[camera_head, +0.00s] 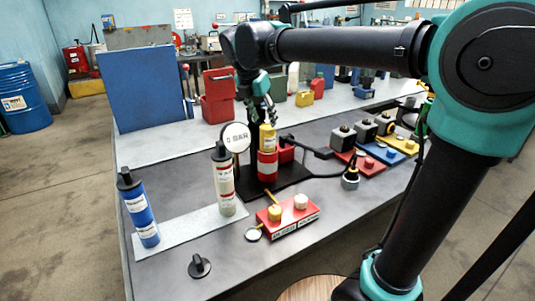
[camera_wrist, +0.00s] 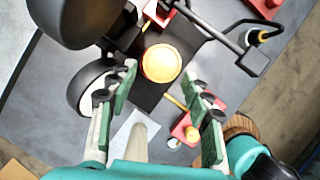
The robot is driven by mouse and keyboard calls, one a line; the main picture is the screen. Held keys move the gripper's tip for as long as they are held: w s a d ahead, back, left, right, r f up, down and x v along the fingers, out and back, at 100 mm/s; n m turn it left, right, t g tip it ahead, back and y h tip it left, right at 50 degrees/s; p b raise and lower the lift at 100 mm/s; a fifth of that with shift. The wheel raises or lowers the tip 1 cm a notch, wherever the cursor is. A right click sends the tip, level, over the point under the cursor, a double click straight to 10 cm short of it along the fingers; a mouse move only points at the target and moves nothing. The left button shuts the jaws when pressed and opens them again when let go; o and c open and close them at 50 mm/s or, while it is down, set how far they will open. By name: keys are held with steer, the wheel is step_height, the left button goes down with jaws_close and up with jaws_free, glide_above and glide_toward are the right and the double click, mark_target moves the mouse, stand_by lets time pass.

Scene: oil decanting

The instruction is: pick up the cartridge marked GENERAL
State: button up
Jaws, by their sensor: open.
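A blue cartridge (camera_head: 138,212) with a black cap stands at the left on a pale strip, and a cream cartridge (camera_head: 224,182) with a dark cap stands at the strip's other end. Their label print is too small to read, so I cannot tell which is marked GENERAL. A red and yellow cylinder (camera_head: 267,165) stands upright on a black stand; its round yellow top (camera_wrist: 162,63) shows in the wrist view. My gripper (camera_wrist: 160,85) is open, its fingers either side of the view just below that top. In the head view my gripper (camera_head: 262,97) hangs above the cylinder.
A round BAR gauge (camera_head: 236,137) stands close left of the cylinder. A red box with two knobs (camera_head: 287,217) sits in front. Coloured blocks with dark tops (camera_head: 358,160) line the right. A black knob (camera_head: 199,266) lies at the front; the bench around it is clear.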

mark_target(267, 127)
steer(key=shift+x, duration=3.15)
steer(key=shift+d, duration=0.1)
jaws_close()
